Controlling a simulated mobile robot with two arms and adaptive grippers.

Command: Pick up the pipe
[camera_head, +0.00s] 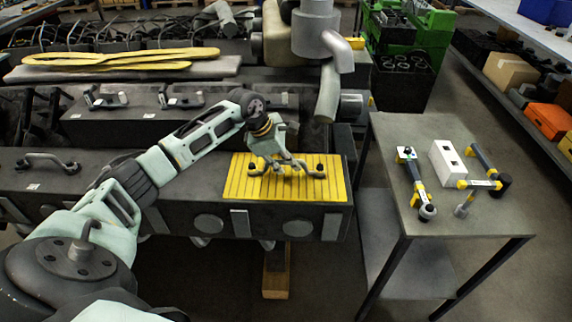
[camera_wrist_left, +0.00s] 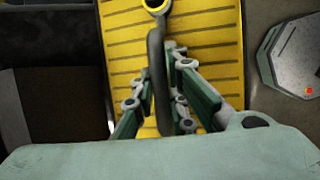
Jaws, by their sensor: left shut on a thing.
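The pipe (camera_head: 312,174) is a dark grey curved tube with a ring-like fitting at each end. It is at the yellow ribbed mat (camera_head: 237,189) on the right end of the engine block. My left gripper (camera_head: 287,166) reaches down over the pipe's middle and is shut on it. In the left wrist view the pipe (camera_wrist_left: 156,55) runs upward between the two green-grey fingers (camera_wrist_left: 160,88), with one ring end at the top. The pipe's other end is hidden behind the gripper body there. I cannot tell whether the pipe touches the mat. My right gripper is not in view.
Similar pipes (camera_head: 47,161) lie on the dark engine blocks to the left and behind. A grey exhaust pipe (camera_head: 327,92) hangs behind the mat. To the right, a grey table (camera_head: 400,135) holds tools and a white block (camera_head: 446,163). Floor lies open between table and shelves.

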